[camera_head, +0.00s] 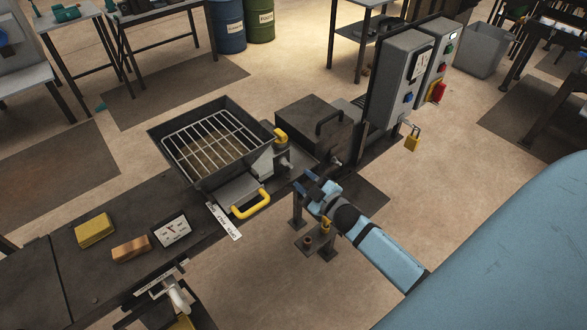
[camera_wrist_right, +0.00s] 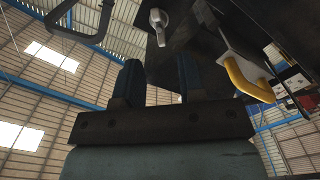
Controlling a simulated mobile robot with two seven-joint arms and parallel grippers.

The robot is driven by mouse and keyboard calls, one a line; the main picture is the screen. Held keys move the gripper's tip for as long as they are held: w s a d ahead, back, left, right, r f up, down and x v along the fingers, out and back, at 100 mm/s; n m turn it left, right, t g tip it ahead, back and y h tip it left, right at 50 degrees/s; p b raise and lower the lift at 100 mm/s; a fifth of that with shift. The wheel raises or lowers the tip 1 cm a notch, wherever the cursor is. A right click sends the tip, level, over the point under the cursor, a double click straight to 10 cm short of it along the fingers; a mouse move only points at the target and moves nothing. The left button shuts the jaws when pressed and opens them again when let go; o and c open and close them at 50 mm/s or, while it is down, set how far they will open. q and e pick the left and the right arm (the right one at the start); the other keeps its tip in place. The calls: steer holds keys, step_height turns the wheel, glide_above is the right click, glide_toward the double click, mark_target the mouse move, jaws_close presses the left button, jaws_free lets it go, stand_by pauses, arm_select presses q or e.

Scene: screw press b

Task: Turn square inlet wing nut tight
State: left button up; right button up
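The square inlet (camera_head: 188,182) is a dark tray-like hopper with a wire grate, in the middle of the head view. A grey metal wing nut (camera_wrist_right: 157,26) shows at the top of the right wrist view, on a dark part. In the head view a small pale fitting (camera_head: 285,164) sits right of the inlet; I cannot tell whether it is the same nut. My right gripper (camera_head: 309,182) is right of the inlet, near the machine. In the wrist view its two dark fingers (camera_wrist_right: 160,82) stand apart with nothing between them. My left gripper is not in view.
A yellow handle (camera_head: 250,204) sits at the machine's front and a dark box (camera_head: 311,125) with a black handle stands behind. A control cabinet (camera_head: 396,78) rises at back right. Yellow (camera_head: 95,230) and brown blocks (camera_head: 131,248) lie on the bench at left.

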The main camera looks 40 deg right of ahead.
steer(key=s+b, duration=0.1)
steer(key=s, duration=0.5)
steer(key=shift+s+d, duration=0.25)
steer(key=shift+s, duration=0.05)
stand_by(0.3)
steer(key=s+a+f+m+g+y, duration=0.1)
steer(key=s+a+f+m+g, duration=0.2)
steer(key=s+a, duration=0.3)
steer(key=s+a+f+m+g+y, duration=0.1)
steer(key=s+a+f+g, duration=0.3)
steer(key=a, duration=0.7)
step_height(320, 180, down, 2)
steer(key=s+m, duration=0.1)
steer(key=s, duration=0.1)
steer(key=shift+s+a+m, duration=0.3)
steer(key=shift+s+m, duration=0.05)
steer(key=shift+m, duration=0.05)
steer(key=shift+d+f, duration=0.1)
